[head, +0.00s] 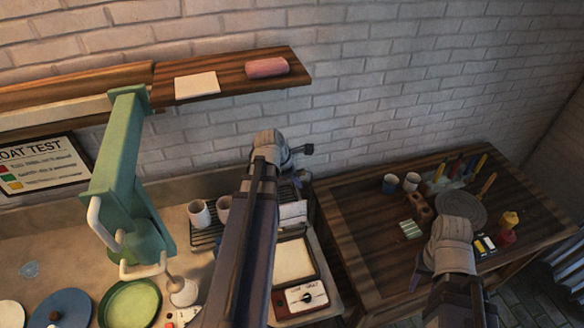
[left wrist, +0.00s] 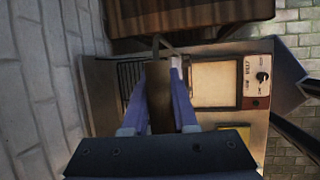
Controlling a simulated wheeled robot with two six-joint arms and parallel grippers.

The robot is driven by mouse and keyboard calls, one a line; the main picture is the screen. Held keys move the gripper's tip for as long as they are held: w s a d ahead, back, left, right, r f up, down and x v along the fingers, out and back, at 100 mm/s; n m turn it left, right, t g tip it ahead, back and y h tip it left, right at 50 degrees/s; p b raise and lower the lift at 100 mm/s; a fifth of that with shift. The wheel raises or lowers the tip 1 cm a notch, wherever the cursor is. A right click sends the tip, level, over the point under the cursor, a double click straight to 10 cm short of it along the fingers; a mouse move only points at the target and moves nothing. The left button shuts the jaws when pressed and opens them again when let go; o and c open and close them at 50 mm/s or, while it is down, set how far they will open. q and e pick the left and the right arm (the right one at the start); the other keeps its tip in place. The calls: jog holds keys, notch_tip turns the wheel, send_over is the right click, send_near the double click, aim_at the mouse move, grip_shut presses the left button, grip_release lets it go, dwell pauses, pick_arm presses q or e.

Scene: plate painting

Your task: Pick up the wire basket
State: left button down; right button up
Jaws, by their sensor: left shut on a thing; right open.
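My left gripper (left wrist: 160,90) is shut on a brown, bar-like piece (left wrist: 157,98), which stands between its blue-purple fingers in the left wrist view. A thin bent strip shows at the far end of this piece; I cannot tell whether it belongs to a wire basket. In the head view my left arm reaches up the middle and hides most of its gripper. A dark wire rack (head: 203,242) with two pale cups lies on the counter left of that arm. No wire basket is clearly visible. My right gripper (head: 425,268) is open by the dark wooden table, its fingers mostly hidden.
A green press (head: 122,165) stands on the counter at left. A tester box with a dial (head: 306,297) lies right of my left arm; it also shows in the left wrist view (left wrist: 257,82). The wooden table (head: 350,205) holds cups, brushes and a grey disc.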

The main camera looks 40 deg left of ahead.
pick_arm(q)
jog(key=shift+s+d, duration=0.75)
jog(key=shift+d, duration=0.2)
jog(key=shift+s+d, duration=0.75)
jog(key=shift+d, duration=0.2)
